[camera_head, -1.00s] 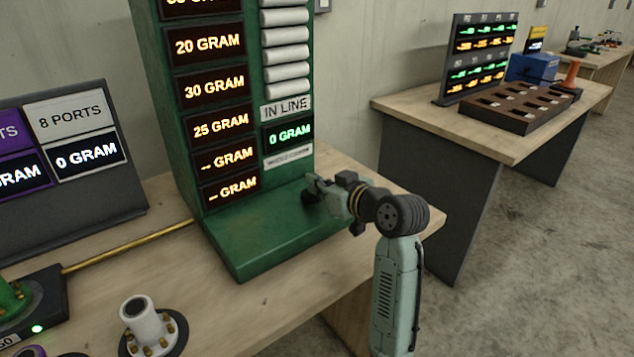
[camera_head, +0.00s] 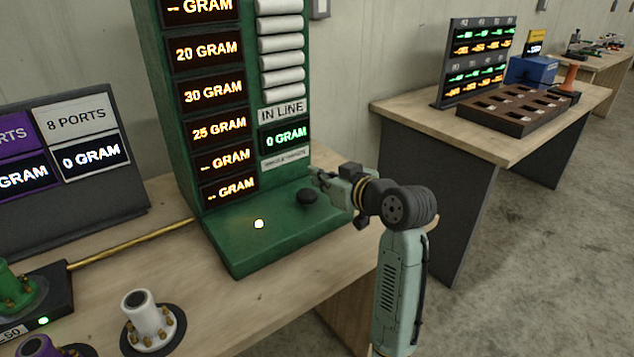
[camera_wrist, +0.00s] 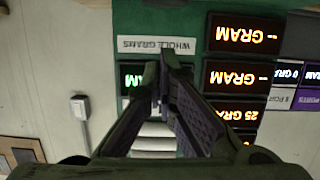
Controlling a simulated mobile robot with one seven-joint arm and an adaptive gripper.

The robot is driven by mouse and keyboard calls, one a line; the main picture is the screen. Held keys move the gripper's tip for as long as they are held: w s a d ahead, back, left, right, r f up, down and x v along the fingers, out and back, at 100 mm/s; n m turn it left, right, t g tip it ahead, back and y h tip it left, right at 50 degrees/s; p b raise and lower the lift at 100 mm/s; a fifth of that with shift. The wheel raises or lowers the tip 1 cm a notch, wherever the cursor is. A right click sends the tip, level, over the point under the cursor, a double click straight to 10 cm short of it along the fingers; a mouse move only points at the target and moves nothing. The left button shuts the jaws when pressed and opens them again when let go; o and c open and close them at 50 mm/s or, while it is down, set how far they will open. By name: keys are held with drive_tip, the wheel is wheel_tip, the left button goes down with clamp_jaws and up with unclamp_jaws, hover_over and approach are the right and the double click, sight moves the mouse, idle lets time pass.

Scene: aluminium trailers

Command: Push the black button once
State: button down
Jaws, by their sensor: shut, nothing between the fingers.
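The black button (camera_head: 307,196) is a round dark knob on the base of the green machine (camera_head: 270,238), in the head view. My gripper (camera_head: 316,176) is shut and empty, just behind and to the right of the button and apart from it, near the machine's upright face. In the wrist view my fingers (camera_wrist: 168,62) are together in front of the upside-down display panel. The button does not show in the wrist view. A small white light (camera_head: 259,224) glows on the machine's base, left of the button.
The wooden table (camera_head: 290,290) carries the machine. A white fitting (camera_head: 150,318) stands at the front left, and a dark display board (camera_head: 75,160) stands at the left. A second table (camera_head: 420,110) with a brown tray (camera_head: 510,108) is at the back right.

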drive_tip(key=b+v, duration=0.1)
drive_tip(key=v, duration=0.5)
drive_tip(key=shift+s+f, duration=0.2)
drive_tip(key=shift+s, duration=0.1)
idle(2.4)
